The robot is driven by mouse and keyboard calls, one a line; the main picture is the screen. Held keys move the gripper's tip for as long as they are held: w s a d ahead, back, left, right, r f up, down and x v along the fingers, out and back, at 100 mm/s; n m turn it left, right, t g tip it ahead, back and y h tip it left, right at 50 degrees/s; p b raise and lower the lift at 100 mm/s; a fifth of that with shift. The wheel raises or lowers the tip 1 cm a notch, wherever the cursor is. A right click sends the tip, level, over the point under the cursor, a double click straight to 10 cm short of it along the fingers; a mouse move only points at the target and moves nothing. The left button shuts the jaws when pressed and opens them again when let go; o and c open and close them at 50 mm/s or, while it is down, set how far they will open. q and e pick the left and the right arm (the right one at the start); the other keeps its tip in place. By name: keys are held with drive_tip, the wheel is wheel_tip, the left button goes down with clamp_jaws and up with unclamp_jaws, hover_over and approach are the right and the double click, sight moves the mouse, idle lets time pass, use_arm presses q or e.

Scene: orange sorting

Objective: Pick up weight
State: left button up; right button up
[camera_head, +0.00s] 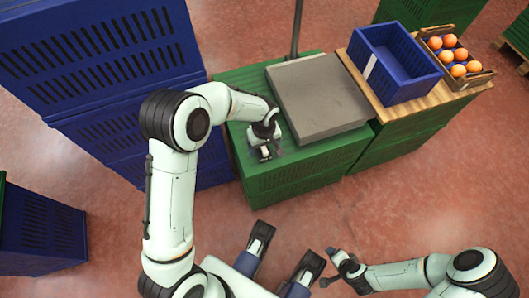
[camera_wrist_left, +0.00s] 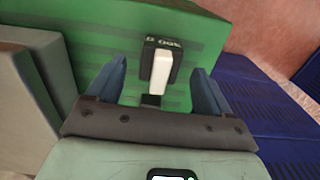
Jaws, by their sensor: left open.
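The weight, a small dark block with upside-down lettering and a pale upright part (camera_wrist_left: 160,70), is on the green crate top. In the left wrist view it lies between the spread blue fingers of my left gripper (camera_wrist_left: 160,88), with a gap on each side. In the head view my left gripper (camera_head: 265,150) points down at the front left of the green crate (camera_head: 295,182), where it mostly hides the weight. My right gripper (camera_head: 335,268) is low in the head view, away from the crates; its finger gap is unclear.
A grey scale plate (camera_head: 318,95) with a post behind it lies right of my left gripper. An empty blue crate (camera_head: 397,62) and a box of oranges (camera_head: 453,55) stand on a wooden board farther right. Tall blue crates (camera_head: 105,50) stand at left. The reddish floor is open in front.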

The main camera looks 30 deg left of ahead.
use_arm(q)
drive_tip(key=shift+f, duration=0.85)
drive_tip(key=shift+c, duration=0.3)
clamp_jaws()
drive_tip(key=shift+r, duration=0.1)
